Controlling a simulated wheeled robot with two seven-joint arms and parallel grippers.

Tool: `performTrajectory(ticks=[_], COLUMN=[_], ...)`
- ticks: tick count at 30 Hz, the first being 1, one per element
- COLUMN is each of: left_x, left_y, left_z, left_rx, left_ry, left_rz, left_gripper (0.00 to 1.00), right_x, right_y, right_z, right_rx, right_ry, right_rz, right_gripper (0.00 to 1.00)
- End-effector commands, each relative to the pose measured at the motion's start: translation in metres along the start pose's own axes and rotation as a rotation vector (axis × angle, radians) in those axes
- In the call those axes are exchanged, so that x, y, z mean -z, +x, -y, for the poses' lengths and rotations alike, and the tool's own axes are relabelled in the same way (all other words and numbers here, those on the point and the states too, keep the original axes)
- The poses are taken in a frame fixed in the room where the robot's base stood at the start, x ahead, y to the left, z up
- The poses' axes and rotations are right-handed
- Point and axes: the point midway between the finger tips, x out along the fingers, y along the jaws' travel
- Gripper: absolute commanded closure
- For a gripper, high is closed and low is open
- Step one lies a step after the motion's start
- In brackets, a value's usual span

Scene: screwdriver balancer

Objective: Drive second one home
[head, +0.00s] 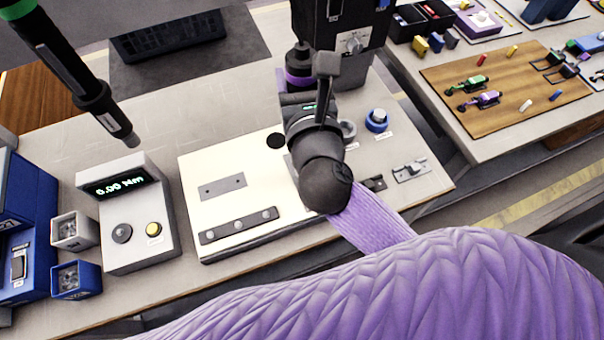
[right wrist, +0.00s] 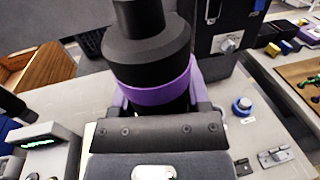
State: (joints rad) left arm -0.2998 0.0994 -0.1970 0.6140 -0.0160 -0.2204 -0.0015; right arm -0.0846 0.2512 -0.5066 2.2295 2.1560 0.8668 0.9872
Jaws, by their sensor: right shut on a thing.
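My right gripper (head: 298,86) reaches in on my purple-sleeved arm and is shut on a dark cylindrical tool (head: 298,58) with a purple band. In the right wrist view the tool (right wrist: 148,40) stands upright between the fingers; its lower end is hidden by the gripper. On the cream board (head: 265,170) lie a grey plate (head: 222,186) with small holes and a dark bar (head: 238,225) with several round fasteners. A dark screwdriver with a green band (head: 62,65) hangs tilted at upper left. My left gripper is not in view.
A tester (head: 128,215) reads 0.00 Nm, left of the board. Screw bins (head: 75,280) stand beside it. A dark machine with a dial (head: 345,25) is behind my gripper. A blue knob (head: 377,120) and metal brackets (head: 410,170) lie to the right.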

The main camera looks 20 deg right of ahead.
Motion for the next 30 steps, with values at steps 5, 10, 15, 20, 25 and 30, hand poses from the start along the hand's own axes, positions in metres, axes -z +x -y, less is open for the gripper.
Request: performTrajectory(ticks=[5, 10, 15, 20, 25, 30], left_x=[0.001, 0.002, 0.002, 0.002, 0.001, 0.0], left_y=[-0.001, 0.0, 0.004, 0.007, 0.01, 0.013], left_z=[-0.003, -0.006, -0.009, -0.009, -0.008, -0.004], left_rx=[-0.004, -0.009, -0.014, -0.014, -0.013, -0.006], left_ry=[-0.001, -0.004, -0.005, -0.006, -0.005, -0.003], left_rz=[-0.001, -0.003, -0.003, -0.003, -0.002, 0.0], left_gripper=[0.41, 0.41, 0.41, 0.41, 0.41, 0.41], right_x=[-0.001, 0.001, 0.005, 0.009, 0.014, 0.018], right_y=[0.0, 0.0, 0.0, 0.0, 0.0, 0.0], right_z=[0.0, 0.0, 0.0, 0.0, 0.0, 0.0], right_rx=[0.0, 0.0, 0.0, 0.0, 0.0, 0.0], right_ry=[0.0, 0.0, 0.0, 0.0, 0.0, 0.0], right_rz=[0.0, 0.0, -0.001, -0.001, 0.0, 0.0], right_gripper=[1.0, 1.0, 1.0, 1.0, 1.0, 1.0])
